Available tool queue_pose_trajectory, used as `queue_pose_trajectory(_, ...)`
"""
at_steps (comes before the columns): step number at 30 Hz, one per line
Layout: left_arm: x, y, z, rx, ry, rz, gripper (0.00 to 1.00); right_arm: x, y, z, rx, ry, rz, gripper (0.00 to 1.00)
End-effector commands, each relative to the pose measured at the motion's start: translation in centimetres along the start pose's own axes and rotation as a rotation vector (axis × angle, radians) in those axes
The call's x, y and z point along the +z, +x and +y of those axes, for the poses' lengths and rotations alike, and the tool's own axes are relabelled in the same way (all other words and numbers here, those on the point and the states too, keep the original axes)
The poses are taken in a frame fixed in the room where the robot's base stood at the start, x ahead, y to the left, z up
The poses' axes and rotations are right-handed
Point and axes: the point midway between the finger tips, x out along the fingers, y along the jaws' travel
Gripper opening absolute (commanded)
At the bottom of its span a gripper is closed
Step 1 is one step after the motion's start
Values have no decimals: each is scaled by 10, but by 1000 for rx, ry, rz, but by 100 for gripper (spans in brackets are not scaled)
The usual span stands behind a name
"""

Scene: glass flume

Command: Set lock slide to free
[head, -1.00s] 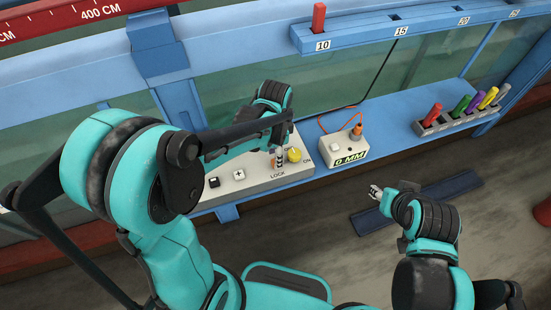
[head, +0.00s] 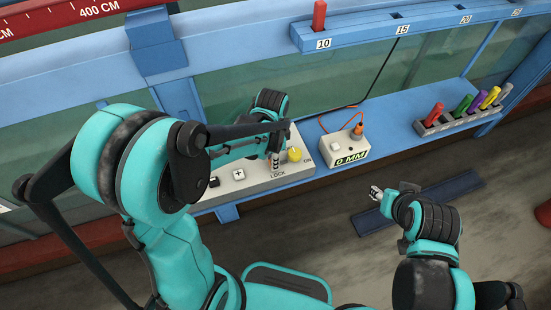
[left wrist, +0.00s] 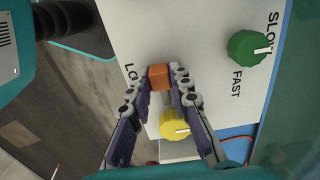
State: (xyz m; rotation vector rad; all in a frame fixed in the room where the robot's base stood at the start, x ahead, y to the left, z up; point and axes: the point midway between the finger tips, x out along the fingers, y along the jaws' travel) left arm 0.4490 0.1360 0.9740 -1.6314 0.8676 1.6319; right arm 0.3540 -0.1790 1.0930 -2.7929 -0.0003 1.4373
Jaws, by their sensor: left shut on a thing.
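The lock slide is a small orange block (left wrist: 160,78) on the pale control box (head: 231,190), with a partly covered "LOCK" label beside it in the left wrist view. My left gripper (left wrist: 161,87) has its two fingertips on either side of the orange block and is shut on it. In the head view my left gripper (head: 276,160) is low over the box, just above the "LOCK" label, and mostly hides the slide. My right gripper (head: 375,192) is away from the box, over the floor at the right; its fingers are too small to judge.
A yellow knob (left wrist: 173,124) is close to my left fingers. A green knob (left wrist: 248,48) marked slow and fast is farther off. A small "0 MM" box (head: 345,147) with an orange cable and a rack of coloured pegs (head: 455,118) stand to the right on the blue ledge.

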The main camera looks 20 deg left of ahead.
Motion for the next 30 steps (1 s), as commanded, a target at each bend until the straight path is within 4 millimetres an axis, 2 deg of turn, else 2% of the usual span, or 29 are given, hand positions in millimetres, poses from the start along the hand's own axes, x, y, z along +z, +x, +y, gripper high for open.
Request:
queue_pose_trajectory(3, 15, 0, 0, -1, -3, -1, 0, 0, 0, 0, 0, 0, 0, 40)
queue_pose_trajectory(10, 16, 0, 0, -1, -1, -4, 0, 0, 0, 0, 0, 0, 0, 40)
queue_pose_trajectory(11, 16, 0, 0, 0, -1, -4, 25, 0, 0, 0, 0, 0, 0, 40)
queue_pose_trajectory(12, 16, 0, 0, 0, -1, -4, 35, 0, 0, 0, 0, 0, 0, 40)
queue_pose_trajectory(13, 16, 0, 0, 0, -1, -4, 41, 0, 0, 0, 0, 0, 0, 40)
queue_pose_trajectory(23, 15, -2, 0, -1, -1, -2, 41, 0, 0, 0, 0, 0, 0, 40)
queue_pose_trajectory(26, 15, -10, 0, -1, -1, -1, 41, 0, 0, 0, 0, 0, 0, 40)
queue_pose_trajectory(30, 16, -34, 1, 0, -1, -1, 41, 0, 0, 0, 0, 0, 0, 40)
